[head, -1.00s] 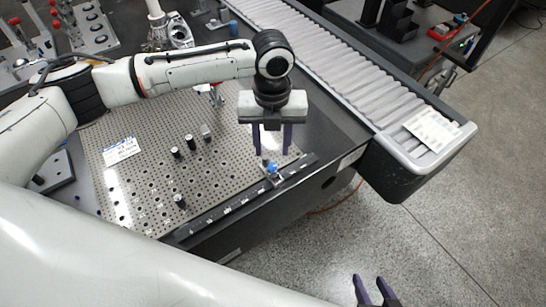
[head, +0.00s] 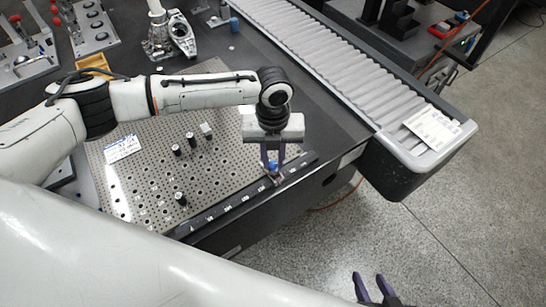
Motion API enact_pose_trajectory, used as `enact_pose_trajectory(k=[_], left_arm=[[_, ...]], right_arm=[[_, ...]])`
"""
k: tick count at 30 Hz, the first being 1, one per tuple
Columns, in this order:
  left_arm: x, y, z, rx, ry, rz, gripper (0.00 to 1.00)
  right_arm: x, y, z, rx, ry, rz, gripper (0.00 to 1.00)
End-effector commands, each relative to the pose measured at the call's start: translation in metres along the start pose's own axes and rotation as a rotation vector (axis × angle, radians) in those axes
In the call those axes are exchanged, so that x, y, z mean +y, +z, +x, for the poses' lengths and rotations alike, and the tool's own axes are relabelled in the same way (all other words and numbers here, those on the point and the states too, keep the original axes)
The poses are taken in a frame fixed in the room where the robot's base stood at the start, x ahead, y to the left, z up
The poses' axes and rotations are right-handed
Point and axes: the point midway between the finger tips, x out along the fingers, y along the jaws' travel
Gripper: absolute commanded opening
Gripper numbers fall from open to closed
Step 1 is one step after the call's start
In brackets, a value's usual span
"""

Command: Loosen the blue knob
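The blue knob (head: 272,165) sits on the black scale rail (head: 240,197) along the front edge of the perforated plate. My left gripper (head: 272,168) points down over it, with its two dark fingers apart, one on each side of the knob. I cannot tell whether the fingers touch the knob. My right gripper (head: 369,288) shows only at the bottom edge, over the floor, with its two purple fingers apart and nothing between them.
The perforated plate (head: 150,200) carries several small black-and-silver posts and a white label (head: 122,149). A roller conveyor (head: 310,50) runs behind on the right. Clamps and a metal bracket (head: 181,36) stand at the back left. The grey floor at right is clear.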

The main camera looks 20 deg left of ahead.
Motion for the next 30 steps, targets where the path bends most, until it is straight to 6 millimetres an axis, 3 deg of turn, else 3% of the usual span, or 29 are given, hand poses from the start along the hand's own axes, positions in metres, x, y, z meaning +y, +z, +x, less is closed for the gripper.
enact_pose_trajectory(k=[14,30], left_arm=[[0.0001,-0.0003,-0.0001,0.001,0.001,-0.106,0.00],[-0.0006,-0.0005,-0.0002,0.002,0.000,-0.585,0.00]], right_arm=[[-0.0001,-0.0009,-0.0002,0.002,0.000,0.000,0.38],[-0.0001,-0.0013,-0.0002,0.003,0.000,0.000,0.38]])
